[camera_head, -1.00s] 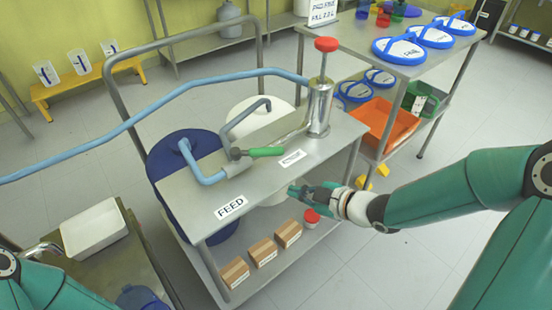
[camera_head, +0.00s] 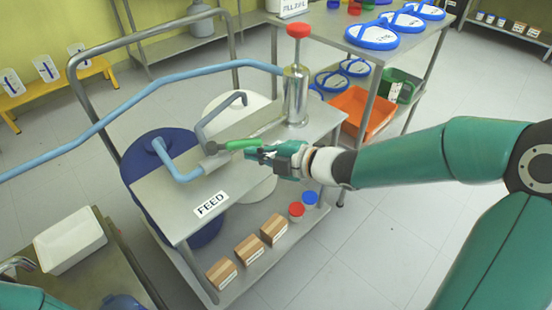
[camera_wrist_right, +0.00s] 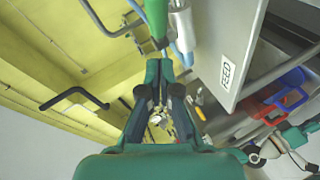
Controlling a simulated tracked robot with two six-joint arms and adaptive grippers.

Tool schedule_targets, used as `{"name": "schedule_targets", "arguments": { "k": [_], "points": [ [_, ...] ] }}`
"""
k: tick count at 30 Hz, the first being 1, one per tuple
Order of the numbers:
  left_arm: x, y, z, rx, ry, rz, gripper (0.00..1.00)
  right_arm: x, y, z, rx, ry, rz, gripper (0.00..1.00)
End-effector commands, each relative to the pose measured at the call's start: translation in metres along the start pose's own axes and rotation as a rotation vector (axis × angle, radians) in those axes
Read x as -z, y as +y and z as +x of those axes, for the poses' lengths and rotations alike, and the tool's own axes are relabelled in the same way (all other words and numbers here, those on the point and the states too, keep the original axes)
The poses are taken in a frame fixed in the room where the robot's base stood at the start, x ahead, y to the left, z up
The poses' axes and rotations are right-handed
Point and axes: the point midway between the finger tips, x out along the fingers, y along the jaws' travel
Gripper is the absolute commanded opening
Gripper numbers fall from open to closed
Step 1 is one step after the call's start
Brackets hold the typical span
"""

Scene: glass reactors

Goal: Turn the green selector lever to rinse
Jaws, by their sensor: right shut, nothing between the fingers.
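The green selector lever (camera_head: 242,144) lies on the steel bench top, at the pivot of the pipe fittings, its free end pointing right. It also shows at the top of the right wrist view (camera_wrist_right: 155,20). My right gripper (camera_head: 258,153) is shut and empty, with its fingertips close to the lever's free end; I cannot tell whether they touch. A FEED label (camera_head: 211,204) is on the bench front left of the lever. The second label is hidden behind my right gripper. What appears to be my left gripper (camera_wrist_right: 238,154) is small in the wrist view.
A steel cylinder with a red knob (camera_head: 297,85) stands behind my right gripper. A blue pipe (camera_head: 160,87) crosses at the back left. A side table with blue-rimmed lids (camera_head: 373,35) stands at right.

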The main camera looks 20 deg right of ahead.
Motion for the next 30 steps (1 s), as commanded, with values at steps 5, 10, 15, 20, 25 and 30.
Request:
{"name": "schedule_targets", "arguments": {
  "k": [5,10,15,20,25,30],
  "points": [
    [0.0,0.0,0.001,0.0,0.0,0.0,0.51,-0.017,0.0,0.022,0.001,-0.002,0.002,0.0],
    [0.0,0.0,0.0,0.0,0.0,0.0,0.51,-0.026,0.0,0.031,0.001,0.0,0.001,0.0],
    [0.0,0.0,0.0,0.0,0.0,0.0,0.51,-0.028,0.0,0.033,0.001,0.0,0.0,0.0],
    [0.0,0.0,0.0,0.0,0.0,0.0,0.51,-0.028,0.0,0.033,0.001,0.0,0.0,0.0],
    [0.0,0.001,-0.003,0.0,0.0,0.0,0.51,-0.029,0.001,0.033,0.004,0.006,-0.001,0.0],
    [0.0,0.006,-0.018,0.0,0.0,0.0,0.51,-0.023,0.006,0.042,0.021,0.051,-0.017,0.0]
  ]
}}
